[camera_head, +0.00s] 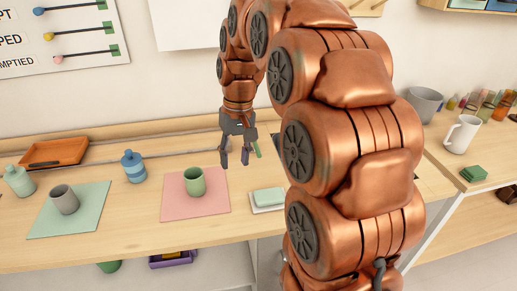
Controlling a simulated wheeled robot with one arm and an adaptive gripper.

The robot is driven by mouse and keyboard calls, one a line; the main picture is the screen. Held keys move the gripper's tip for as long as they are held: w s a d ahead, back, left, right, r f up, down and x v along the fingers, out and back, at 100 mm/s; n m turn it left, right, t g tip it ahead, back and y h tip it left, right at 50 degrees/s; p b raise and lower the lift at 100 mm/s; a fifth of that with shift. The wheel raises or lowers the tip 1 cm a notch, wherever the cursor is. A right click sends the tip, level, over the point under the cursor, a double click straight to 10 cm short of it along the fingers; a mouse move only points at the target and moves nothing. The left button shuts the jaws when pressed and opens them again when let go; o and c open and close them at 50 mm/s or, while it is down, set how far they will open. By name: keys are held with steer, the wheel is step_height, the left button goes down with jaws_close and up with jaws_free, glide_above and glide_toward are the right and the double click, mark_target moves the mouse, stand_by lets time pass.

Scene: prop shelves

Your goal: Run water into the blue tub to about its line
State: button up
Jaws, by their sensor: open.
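My gripper (235,158) hangs fingers-down over the back of the bench, its fingers apart with nothing between them. It is above and to the right of the green cup (194,182). I cannot make out a blue tub, its line or a water tap in this view. My copper arm covers the middle right of the bench and may hide them. A small blue bottle-like container (134,170) stands left of the pink mat.
The green cup stands on a pink mat (212,207), a grey cup (64,199) on a green mat (85,222). An orange tray (55,152) lies at the back left. A white dish (268,206) lies beside my arm. A white pitcher (461,135) stands on the right bench.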

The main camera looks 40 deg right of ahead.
steer(key=w+d+f+m+b, duration=0.1)
steer(key=w+d+f, duration=0.1)
steer(key=w+d, duration=0.65)
steer(key=m+t+b, duration=0.1)
glide_toward(258, 148)
steer(key=f, duration=0.1)
steer(key=shift+a+f+p, duration=0.2)
steer(key=shift+a+f, duration=0.05)
steer(key=shift+f, duration=1.05)
steer(key=shift+a+f+p, duration=0.2)
steer(key=shift+a+f, duration=0.05)
steer(key=shift+f, duration=1.05)
steer(key=shift+a+f+p, duration=0.2)
steer(key=shift+a+f, duration=0.05)
steer(key=shift+f, duration=1.05)
jaws_close()
